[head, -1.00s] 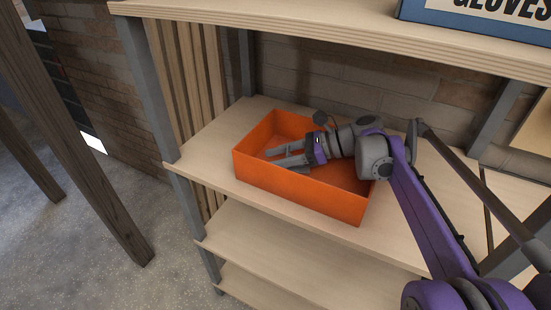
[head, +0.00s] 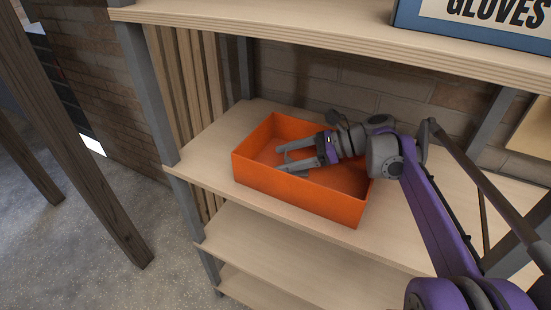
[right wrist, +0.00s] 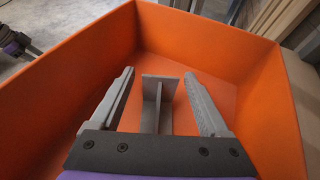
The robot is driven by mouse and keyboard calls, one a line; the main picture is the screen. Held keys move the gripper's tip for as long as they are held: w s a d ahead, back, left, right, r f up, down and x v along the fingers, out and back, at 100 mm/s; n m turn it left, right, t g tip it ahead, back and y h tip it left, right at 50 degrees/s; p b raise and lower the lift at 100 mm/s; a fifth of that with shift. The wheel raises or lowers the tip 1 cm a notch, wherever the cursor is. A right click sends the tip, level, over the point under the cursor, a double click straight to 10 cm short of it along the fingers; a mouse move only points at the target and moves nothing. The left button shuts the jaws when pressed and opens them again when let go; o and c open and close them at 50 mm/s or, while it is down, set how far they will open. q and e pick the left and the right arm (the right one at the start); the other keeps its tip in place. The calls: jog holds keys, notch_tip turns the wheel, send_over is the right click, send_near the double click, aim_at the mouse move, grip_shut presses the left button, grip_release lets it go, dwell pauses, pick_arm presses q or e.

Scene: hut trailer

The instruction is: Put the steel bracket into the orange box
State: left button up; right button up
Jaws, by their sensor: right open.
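The orange box (head: 300,196) stands open-topped on the middle shelf; it fills much of the right wrist view (right wrist: 60,95). My right gripper (head: 279,158) reaches into the box from the right, its fingers spread apart. In the right wrist view, the grey steel bracket (right wrist: 151,88) is inside the box, between the two open fingers (right wrist: 160,78) with a gap on each side. It seems to rest on the box floor. In the head view the bracket is small and partly hidden by the fingers.
The wooden shelf (head: 210,160) has free room left of the box. An upper shelf (head: 330,42) overhangs it and carries a blue box marked GLOVES (head: 480,28). A brick wall (head: 340,85) stands behind, with a grey post (head: 150,95) at the left.

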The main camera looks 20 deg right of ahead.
jog(key=p+v, duration=0.1)
jog(key=v, duration=0.8)
jog(key=shift+f, duration=0.1)
